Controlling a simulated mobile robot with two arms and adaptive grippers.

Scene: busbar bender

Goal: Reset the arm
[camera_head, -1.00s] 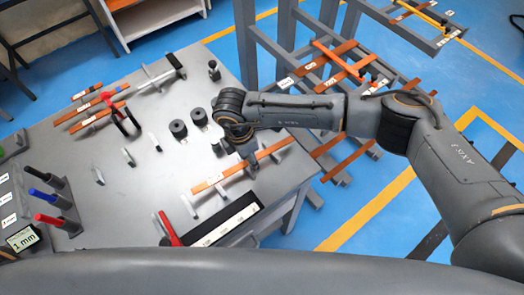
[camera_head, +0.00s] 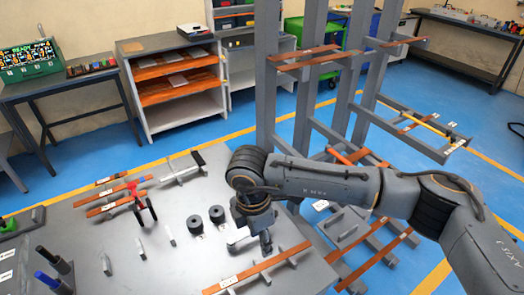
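My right arm reaches in from the right across the picture. Its gripper (camera_head: 262,241) points down over the right part of the grey worktable (camera_head: 185,262), close to a copper bar (camera_head: 262,268) on supports. Whether the fingers are open or touch anything is too small to tell. A bender with a red part and dark handles (camera_head: 140,200) stands to the left among copper bars. Two black round dies (camera_head: 206,220) sit between it and my gripper. My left gripper is not in view.
A grey rack (camera_head: 300,110) with copper bars stands behind my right arm. A shelf unit (camera_head: 178,85) and a side table with a green device (camera_head: 30,60) line the back wall. Dark and blue markers (camera_head: 48,268) stand at the table's left. Blue floor lies open behind the table.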

